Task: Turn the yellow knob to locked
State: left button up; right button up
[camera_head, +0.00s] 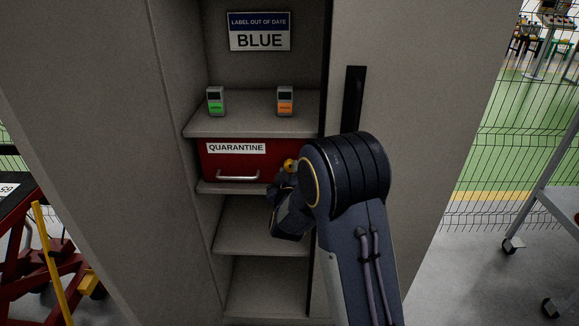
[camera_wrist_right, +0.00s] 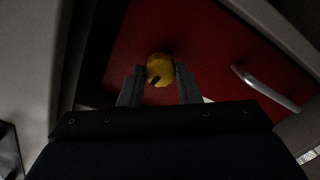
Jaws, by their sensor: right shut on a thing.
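The yellow knob (camera_head: 289,164) is on the right part of the front of a red drawer (camera_head: 225,162) labelled QUARANTINE. In the right wrist view the knob (camera_wrist_right: 160,69) sits between the two fingertips, with a short dark mark low on its face. My right gripper (camera_wrist_right: 160,82) is shut on the knob; in the head view my right arm and wrist hide its fingers and part of the drawer's right side. My left gripper is in neither view.
The drawer has a metal handle (camera_head: 238,177) left of the knob. Above it, a shelf (camera_head: 250,126) holds a device with a green screen (camera_head: 216,101) and one with an orange screen (camera_head: 285,101). Cabinet walls stand close on both sides; lower shelves (camera_head: 262,237) look empty.

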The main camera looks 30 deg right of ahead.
jog(key=shift+n+p, duration=0.55)
jog(key=shift+n, duration=0.55)
jog(key=o, duration=1)
jog(key=shift+v, duration=3.9)
